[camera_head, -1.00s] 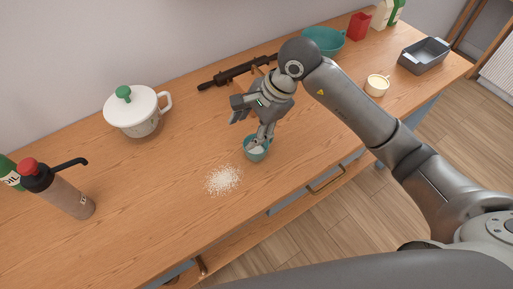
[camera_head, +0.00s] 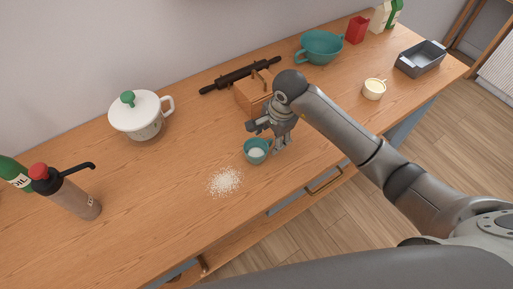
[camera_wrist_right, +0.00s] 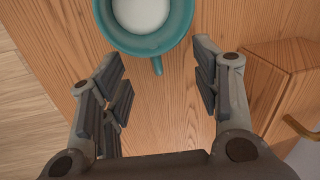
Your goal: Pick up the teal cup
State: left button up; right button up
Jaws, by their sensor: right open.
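The teal cup (camera_head: 257,151) stands upright on the wooden worktop with something white inside. In the right wrist view the cup (camera_wrist_right: 150,42) is at the top, its handle pointing down between the open fingers. My right gripper (camera_head: 277,145) is just right of the cup, open and empty. In the wrist view its two fingers (camera_wrist_right: 163,85) are spread wide, with bare wood between them. The cup's body lies beyond the fingertips. My left gripper does not show.
White grains (camera_head: 225,181) lie spilled left of the cup. A wooden box (camera_head: 253,93) with a handle and a dark rolling pin (camera_head: 240,75) are behind. A lidded pot (camera_head: 140,120) and a pepper-mill-like bottle (camera_head: 75,197) stand left. A cream cup (camera_head: 374,90) stands right.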

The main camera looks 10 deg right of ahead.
jog(key=shift+w+a+f, duration=0.1)
jog(key=shift+w+f, duration=0.1)
jog(key=shift+f, duration=0.8)
grip_shut()
